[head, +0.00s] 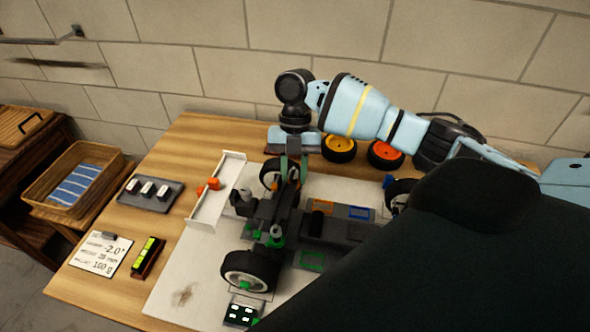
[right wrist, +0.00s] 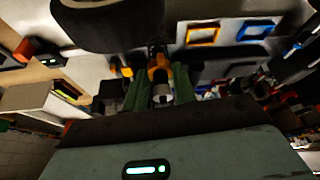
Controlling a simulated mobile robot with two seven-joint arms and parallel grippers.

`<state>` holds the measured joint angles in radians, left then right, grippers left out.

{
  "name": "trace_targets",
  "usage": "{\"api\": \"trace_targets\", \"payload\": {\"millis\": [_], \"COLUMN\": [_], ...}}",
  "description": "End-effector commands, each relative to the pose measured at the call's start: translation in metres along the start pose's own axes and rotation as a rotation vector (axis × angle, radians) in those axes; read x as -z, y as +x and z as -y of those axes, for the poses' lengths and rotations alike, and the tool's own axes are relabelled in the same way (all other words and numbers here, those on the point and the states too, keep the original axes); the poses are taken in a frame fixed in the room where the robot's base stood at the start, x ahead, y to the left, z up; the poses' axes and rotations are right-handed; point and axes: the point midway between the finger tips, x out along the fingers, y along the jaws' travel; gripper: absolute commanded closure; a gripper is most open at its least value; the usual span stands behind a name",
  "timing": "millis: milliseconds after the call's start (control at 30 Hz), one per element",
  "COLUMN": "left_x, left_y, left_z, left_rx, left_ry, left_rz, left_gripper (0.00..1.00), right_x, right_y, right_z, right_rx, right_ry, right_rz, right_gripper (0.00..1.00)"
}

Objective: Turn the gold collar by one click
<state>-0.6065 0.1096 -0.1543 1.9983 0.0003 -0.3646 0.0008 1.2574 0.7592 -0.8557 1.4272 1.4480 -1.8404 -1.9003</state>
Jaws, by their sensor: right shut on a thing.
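The race car chassis (head: 300,222) stands on a white mat (head: 190,270) on the wooden table. My right gripper (head: 292,176) reaches down onto the far front corner of the car, beside the far front wheel (head: 270,173). In the right wrist view its two green fingers (right wrist: 160,78) stand either side of a gold-orange collar (right wrist: 158,68) and a pale cylindrical part, and the jaws are shut on it. In the head view the collar is hidden by the fingers. My left gripper is not in view.
The near front wheel (head: 250,271) and a white wing (head: 217,190) flank the chassis. Spare yellow (head: 339,148) and orange-hubbed (head: 385,154) wheels stand behind. A weight tray (head: 150,194), a written card (head: 101,252) and a lit gauge (head: 148,258) lie left.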

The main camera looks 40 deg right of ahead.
Motion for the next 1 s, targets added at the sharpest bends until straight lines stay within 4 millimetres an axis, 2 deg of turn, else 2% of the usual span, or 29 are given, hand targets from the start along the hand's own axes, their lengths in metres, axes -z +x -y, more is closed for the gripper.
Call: {"api": "trace_targets", "payload": {"millis": [600,800,1000], "left_x": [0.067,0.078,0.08], "left_y": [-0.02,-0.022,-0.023], "left_z": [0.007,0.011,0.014], "left_rx": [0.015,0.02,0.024], "left_ry": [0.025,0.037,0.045], "left_rz": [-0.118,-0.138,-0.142], "left_gripper": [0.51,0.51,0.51], "right_x": [0.003,0.003,0.003], "right_y": [-0.004,-0.003,-0.001], "right_z": [0.005,0.006,0.007], "right_rx": [-0.198,-0.244,-0.271], "right_ry": [0.464,0.579,0.649], "right_rz": [0.002,0.001,0.001], "right_gripper": [0.96,0.96,0.96]}}
